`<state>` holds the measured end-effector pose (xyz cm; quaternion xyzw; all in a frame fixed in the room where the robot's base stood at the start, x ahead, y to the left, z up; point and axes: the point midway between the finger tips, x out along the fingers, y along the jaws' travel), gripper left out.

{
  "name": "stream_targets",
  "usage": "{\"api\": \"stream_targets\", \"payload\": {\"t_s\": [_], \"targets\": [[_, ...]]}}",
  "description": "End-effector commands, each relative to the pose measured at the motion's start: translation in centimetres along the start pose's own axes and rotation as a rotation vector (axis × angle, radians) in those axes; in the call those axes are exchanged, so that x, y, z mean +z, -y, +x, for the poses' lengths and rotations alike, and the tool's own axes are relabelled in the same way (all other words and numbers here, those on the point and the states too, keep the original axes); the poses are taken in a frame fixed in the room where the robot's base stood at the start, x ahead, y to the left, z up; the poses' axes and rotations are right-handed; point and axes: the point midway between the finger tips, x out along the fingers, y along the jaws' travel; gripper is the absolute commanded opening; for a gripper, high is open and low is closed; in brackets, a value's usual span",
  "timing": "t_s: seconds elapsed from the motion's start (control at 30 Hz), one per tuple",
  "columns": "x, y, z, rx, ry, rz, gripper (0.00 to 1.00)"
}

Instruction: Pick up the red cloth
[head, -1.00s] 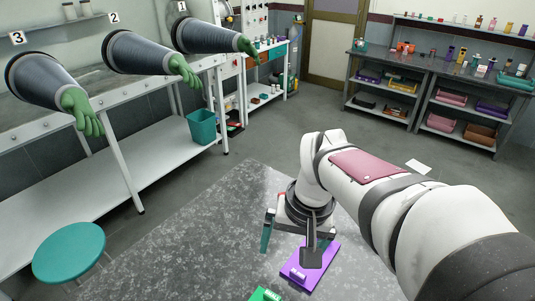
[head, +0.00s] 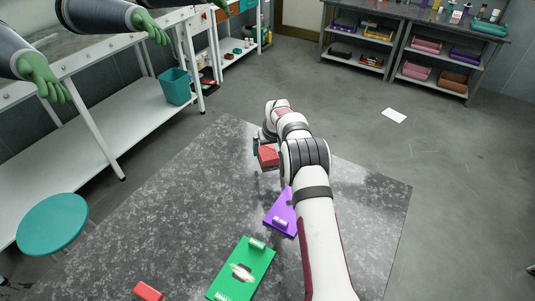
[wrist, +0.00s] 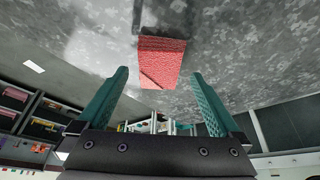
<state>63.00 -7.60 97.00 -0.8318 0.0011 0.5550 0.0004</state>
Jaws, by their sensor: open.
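The red cloth (wrist: 161,60) is a folded, textured red block in the wrist view, lying on the speckled grey tabletop. It sits ahead of my gripper (wrist: 160,74), between and just beyond the two teal fingertips. The fingers are spread apart with nothing held between them. In the head view the cloth (head: 268,156) shows near the far part of the table, close beside the end of my arm. My arm hides most of the gripper there, so the exact gap to the cloth cannot be told.
Another red object (head: 148,291) is at the near left edge. A teal stool (head: 52,222) stands left. The table's left middle is clear.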

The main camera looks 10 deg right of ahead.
Motion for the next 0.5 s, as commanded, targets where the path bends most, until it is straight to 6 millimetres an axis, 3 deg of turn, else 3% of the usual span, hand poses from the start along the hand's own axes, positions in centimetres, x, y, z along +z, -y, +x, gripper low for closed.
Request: {"api": "stream_targets", "payload": {"t_s": [0.17,0.4,0.5], "targets": [[0.0,-0.2,3.2,0.000,0.001,0.001,1.00],[0.0,-0.2,3.5,0.000,0.001,0.001,1.00],[0.0,-0.2,3.5,0.000,0.001,0.001,0.84]]}}
